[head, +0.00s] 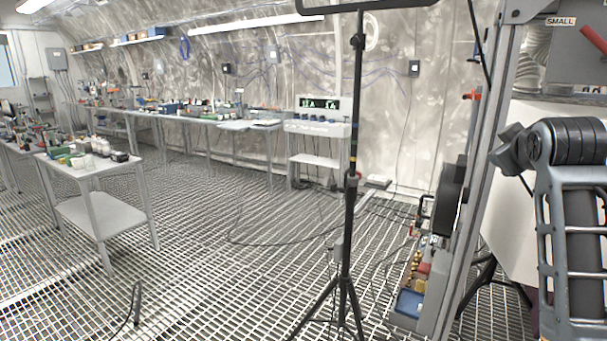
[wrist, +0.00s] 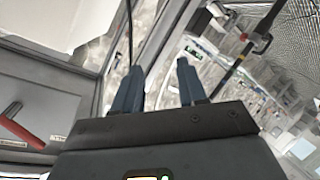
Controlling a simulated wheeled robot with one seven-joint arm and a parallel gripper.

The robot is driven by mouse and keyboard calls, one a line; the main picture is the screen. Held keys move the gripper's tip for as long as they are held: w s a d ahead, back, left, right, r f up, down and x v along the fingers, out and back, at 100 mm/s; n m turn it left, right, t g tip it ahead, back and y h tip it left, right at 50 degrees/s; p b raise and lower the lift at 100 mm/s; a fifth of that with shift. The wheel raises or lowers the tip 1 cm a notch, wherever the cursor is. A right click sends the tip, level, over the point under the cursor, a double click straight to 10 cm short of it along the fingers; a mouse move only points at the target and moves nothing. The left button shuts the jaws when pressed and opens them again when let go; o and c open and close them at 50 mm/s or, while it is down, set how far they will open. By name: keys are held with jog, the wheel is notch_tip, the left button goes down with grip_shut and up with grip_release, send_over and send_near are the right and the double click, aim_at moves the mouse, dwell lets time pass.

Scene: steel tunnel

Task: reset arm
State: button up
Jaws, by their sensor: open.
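My gripper (wrist: 160,82) shows in the wrist view with its two dark blue-grey fingers apart and nothing between them. The wrist view is tilted, with a grey cabinet-like surface and a red handle (wrist: 22,128) at the left. In the head view my arm (head: 572,220) is at the right edge, raised and folded. The gripper itself does not show in the head view.
A black tripod stand (head: 346,220) rises in the middle of the head view. A grey post (head: 485,170) with attached gear stands just left of my arm. A small table (head: 90,212) is at left; long benches line the far wall. Grated floor between is mostly open.

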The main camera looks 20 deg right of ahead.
jog(key=s+a+f+t+y, duration=0.1)
jog(key=s+a+f, duration=0.1)
jog(key=a+f, duration=0.55)
jog(key=s+a+f+y, duration=0.15)
jog(key=a+f, duration=0.35)
jog(key=f, duration=0.5)
jog(key=s+a+f+t+y, duration=0.1)
jog(key=s+a+f+y, duration=0.1)
jog(key=s+a+f, duration=0.85)
jog(key=s+a+f+y, duration=0.1)
jog(key=s+a, duration=0.3)
jog(key=s, duration=0.3)
jog(key=s+a+f+y, duration=0.1)
jog(key=s+a, duration=0.3)
jog(key=s, duration=0.3)
jog(key=s+a+r+y, duration=0.1)
jog(key=s+r, duration=0.1)
jog(key=s, duration=0.5)
jog(key=s+a+r+t+y, duration=0.1)
jog(key=s+a+r, duration=0.1)
jog(key=s, duration=0.6)
jog(key=shift+s+a+r+m, duration=0.3)
jog(key=shift+r+m, duration=0.1)
jog(key=shift+r, duration=0.25)
jog(key=shift+d+y, duration=0.15)
jog(key=shift+y, duration=0.1)
